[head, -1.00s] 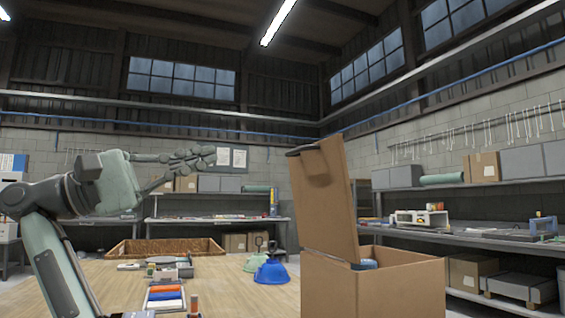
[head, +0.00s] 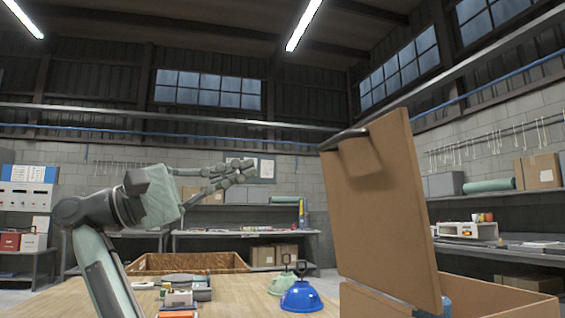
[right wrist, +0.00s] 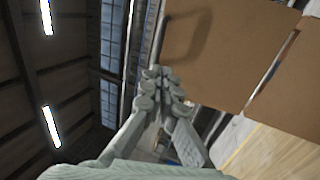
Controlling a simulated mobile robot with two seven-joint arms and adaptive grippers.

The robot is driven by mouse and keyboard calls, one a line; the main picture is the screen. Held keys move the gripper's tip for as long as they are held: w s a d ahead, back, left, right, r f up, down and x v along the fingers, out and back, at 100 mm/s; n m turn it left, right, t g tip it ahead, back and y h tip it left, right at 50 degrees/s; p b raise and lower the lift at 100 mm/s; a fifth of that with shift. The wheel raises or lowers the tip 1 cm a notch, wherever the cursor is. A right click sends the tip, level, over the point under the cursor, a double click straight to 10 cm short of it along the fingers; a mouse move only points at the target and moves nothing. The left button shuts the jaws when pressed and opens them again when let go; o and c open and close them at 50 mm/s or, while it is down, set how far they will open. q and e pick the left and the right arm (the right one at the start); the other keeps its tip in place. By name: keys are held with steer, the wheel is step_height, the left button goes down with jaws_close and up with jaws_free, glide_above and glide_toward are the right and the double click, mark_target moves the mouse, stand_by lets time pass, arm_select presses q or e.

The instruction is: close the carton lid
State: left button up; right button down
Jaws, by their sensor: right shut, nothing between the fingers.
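The brown carton (head: 370,303) stands at the right front of the table, partly cut off by the picture's edge. Its lid (head: 390,215) is open and stands nearly upright, leaning slightly back, with a dark bar at its top left edge. In the right wrist view the lid (right wrist: 225,55) fills the upper right, with the carton body (right wrist: 295,85) beyond its lower edge. My right gripper (head: 246,171) is left of the lid, apart from it, pointing right. Its fingers are shut and empty, and show in the right wrist view (right wrist: 157,78). My left gripper is not in view.
A blue bowl-shaped thing (head: 301,297) and a green one (head: 283,281) stand on the table (head: 245,290) left of the carton. A brown tray (head: 190,262) lies farther back, with small items in front of it. Shelves line the back and right walls.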

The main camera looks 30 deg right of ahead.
mark_target(329, 143)
steer(key=p+x, duration=0.1)
steer(key=x, duration=1.1)
steer(key=shift+s+r, duration=0.15)
steer(key=shift+s, duration=0.05)
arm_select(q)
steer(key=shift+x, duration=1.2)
arm_select(e)
steer(key=shift+s+d+r, duration=0.1)
steer(key=shift+d+r, duration=0.05)
steer(key=shift+d, duration=0.4)
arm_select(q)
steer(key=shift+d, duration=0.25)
